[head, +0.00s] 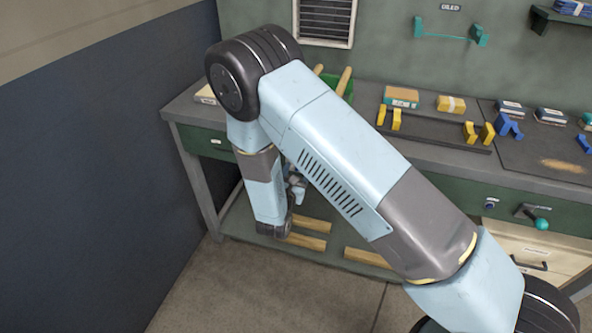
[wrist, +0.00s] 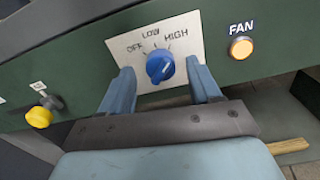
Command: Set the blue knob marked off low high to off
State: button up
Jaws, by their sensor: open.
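The blue knob (wrist: 160,67) sits on a white plate (wrist: 190,25) marked OFF, LOW and HIGH, on a green panel in the wrist view. OFF is at the plate's left, LOW at the top middle, HIGH at the right. The knob's ridge leans a little; which label it points at is hard to tell. My gripper (wrist: 160,66) is open, one finger at each side of the knob, with visible gaps between fingers and knob. In the head view my arm hides the knob, and my gripper is mostly hidden.
An orange FAN button (wrist: 241,47) is right of the plate; a yellow knob (wrist: 39,117) is to the left. The workbench (head: 440,155) carries blocks and a rack. A teal-knobbed lever (head: 541,223) is on its front at right. Wooden bars (head: 305,241) lie on the lower shelf.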

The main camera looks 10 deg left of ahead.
jog(key=shift+w, duration=0.65)
jog(key=shift+c, duration=0.3)
